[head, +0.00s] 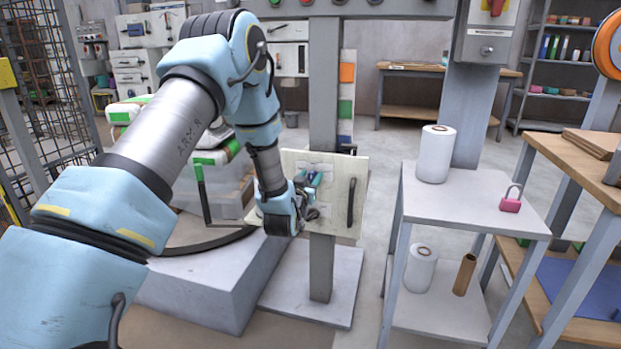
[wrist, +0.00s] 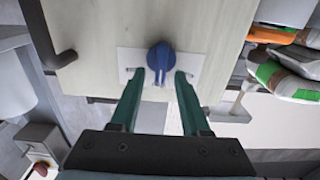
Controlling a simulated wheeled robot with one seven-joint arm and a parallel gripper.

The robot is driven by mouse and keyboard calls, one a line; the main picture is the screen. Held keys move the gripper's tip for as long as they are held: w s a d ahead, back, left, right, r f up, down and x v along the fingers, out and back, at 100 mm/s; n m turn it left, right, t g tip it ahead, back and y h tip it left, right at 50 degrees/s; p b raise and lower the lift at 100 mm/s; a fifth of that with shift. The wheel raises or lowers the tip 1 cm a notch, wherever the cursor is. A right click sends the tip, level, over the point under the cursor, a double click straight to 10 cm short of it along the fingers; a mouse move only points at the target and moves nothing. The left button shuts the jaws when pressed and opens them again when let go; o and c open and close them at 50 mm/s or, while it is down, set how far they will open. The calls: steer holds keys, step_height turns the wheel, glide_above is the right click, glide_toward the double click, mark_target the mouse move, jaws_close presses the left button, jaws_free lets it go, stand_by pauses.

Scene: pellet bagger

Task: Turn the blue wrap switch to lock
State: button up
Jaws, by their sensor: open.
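The blue wrap switch (wrist: 160,58) is a rounded knob with a short handle, on a pale plate (wrist: 125,60) fixed to a cream panel. In the wrist view its handle points down the picture toward my gripper. My gripper (wrist: 158,76) has two green fingers, spread open, one on each side of the handle with a gap on both sides. Whether they touch the plate I cannot tell. In the head view my gripper (head: 313,181) is at the cream panel (head: 338,221), and the switch is mostly hidden there. Any lock marking is too small to read.
A dark handle (head: 351,203) stands out from the panel's right side. A grey post (head: 321,265) carries the panel. A grey stand (head: 480,195) to the right holds a white roll (head: 436,154) and a pink padlock (head: 510,203). Floor between post and stand is clear.

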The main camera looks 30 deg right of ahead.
steer(key=shift+w+d, duration=0.1)
steer(key=shift+w, duration=0.05)
steer(key=shift+c, duration=0.3)
jaws_close()
stand_by(0.3)
steer(key=shift+s+d+f+m+b, duration=0.2)
steer(key=shift+m+b, duration=0.4)
steer(key=shift+m, duration=1.35)
steer(key=shift+s+d+f+m+b, duration=0.15)
steer(key=shift+m+b, duration=0.4)
steer(key=shift+m, duration=1.45)
steer(key=shift+s+d+f+m+b, duration=0.2)
steer(key=shift+m+b, duration=0.4)
steer(key=shift+m, duration=1.35)
